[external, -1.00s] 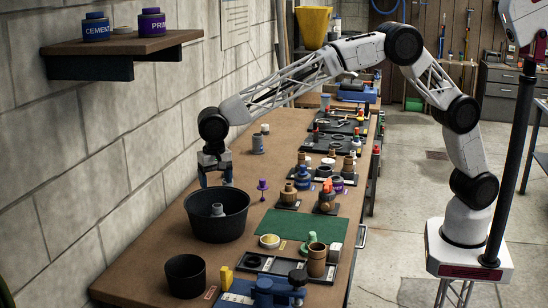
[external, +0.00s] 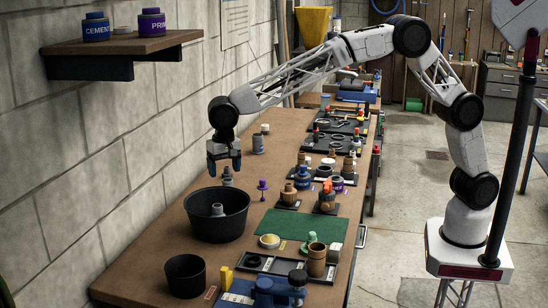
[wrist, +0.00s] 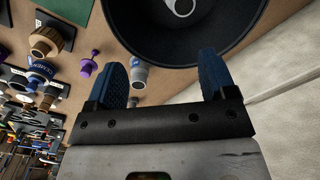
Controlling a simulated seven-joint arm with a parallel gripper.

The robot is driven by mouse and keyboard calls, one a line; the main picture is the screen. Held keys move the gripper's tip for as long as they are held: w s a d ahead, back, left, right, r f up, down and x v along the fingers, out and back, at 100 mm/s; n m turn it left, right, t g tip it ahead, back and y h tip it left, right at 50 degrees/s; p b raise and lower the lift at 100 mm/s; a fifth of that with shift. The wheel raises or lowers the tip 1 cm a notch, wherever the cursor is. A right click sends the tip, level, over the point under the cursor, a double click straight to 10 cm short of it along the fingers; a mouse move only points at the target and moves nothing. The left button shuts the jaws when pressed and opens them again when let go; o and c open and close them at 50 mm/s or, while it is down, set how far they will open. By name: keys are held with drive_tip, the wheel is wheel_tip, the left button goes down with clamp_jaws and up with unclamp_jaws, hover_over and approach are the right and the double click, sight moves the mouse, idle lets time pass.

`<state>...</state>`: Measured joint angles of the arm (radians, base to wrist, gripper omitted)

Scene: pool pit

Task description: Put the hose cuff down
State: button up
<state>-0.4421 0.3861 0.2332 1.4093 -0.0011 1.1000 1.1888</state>
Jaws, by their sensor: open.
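The large black tub (external: 204,233) has a grey fitting (external: 217,210) inside. Fittings on stands and a green mat (external: 290,223) lie further right. The block wall is close on the left.

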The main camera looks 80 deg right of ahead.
drive_tip(key=s+d+r+n, duration=0.1)
drive_tip(key=s+d+r, duration=0.3)
drive_tip(key=s+d, duration=0.45)
drive_tip(key=s+d+r+n+t, duration=0.1)
drive_tip(key=s+d+r+n, duration=0.1)
drive_tip(key=s+d+r, duration=0.45)
drive_tip(key=s+d+r+n, duration=0.1)
drive_tip(key=s+d+r, duration=0.2)
drive_tip(key=s+d, duration=0.65)
drive_tip(key=s+d+f+n, duration=0.1)
drive_tip(key=s+d, duration=0.4)
drive_tip(key=s, duration=0.5)
drive_tip(key=s+d+f+n+t, duration=0.1)
drive_tip(key=s+d+f+n, duration=0.1)
drive_tip(key=s+d, duration=0.4)
drive_tip(key=s+d+f+n, duration=0.1)
drive_tip(key=s+d+f, duration=0.3)
drive_tip(key=s, duration=1.1)
drive_tip(key=shift+s+d, duration=0.3)
drive_tip(key=shift+d, duration=0.4)
